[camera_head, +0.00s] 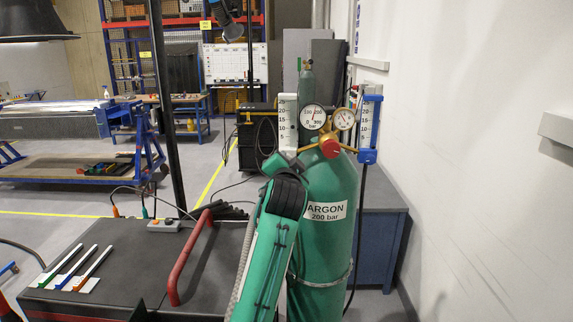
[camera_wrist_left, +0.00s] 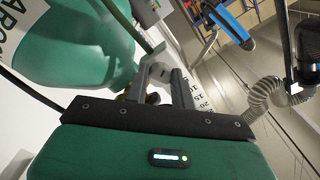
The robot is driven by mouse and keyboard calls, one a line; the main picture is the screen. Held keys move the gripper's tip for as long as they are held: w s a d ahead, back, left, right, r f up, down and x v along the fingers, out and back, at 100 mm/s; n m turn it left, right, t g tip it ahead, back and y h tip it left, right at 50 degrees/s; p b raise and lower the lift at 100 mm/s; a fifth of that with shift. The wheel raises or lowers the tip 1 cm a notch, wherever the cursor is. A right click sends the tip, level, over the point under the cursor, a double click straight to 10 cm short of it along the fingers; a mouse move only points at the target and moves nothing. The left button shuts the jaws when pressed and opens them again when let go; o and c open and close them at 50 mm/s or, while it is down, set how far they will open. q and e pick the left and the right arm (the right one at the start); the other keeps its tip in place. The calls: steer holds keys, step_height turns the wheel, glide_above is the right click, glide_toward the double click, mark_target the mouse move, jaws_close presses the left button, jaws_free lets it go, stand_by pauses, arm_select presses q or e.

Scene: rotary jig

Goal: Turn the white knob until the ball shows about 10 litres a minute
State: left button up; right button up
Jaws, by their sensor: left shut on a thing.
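The white flowmeter (camera_head: 288,122) with a numbered scale stands left of the gauges on the green argon cylinder (camera_head: 325,225). Its scale also shows beside the fingers in the left wrist view (camera_wrist_left: 203,102). I cannot make out the ball. My left gripper (camera_head: 290,160) is just below this flowmeter, its fingers mostly hidden by my arm. In the left wrist view, my left gripper (camera_wrist_left: 161,78) is shut on the white knob (camera_wrist_left: 158,71), which shows only partly between the fingers. My right gripper is in neither view.
A second flowmeter, with a blue frame (camera_head: 370,125), is right of two round gauges (camera_head: 312,117) and a red knob (camera_head: 330,147). A dark cart top (camera_head: 130,270) with a red handle (camera_head: 185,255) is at the left. A white wall (camera_head: 480,190) closes the right.

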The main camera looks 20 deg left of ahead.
arm_select(q)
steer(key=shift+r, duration=0.1)
steer(key=o, duration=0.9)
steer(key=shift+o, duration=0.5)
steer(key=b+v, duration=0.5)
steer(key=v, duration=0.8)
steer(key=shift+s, duration=0.35)
steer(key=shift+d, duration=0.1)
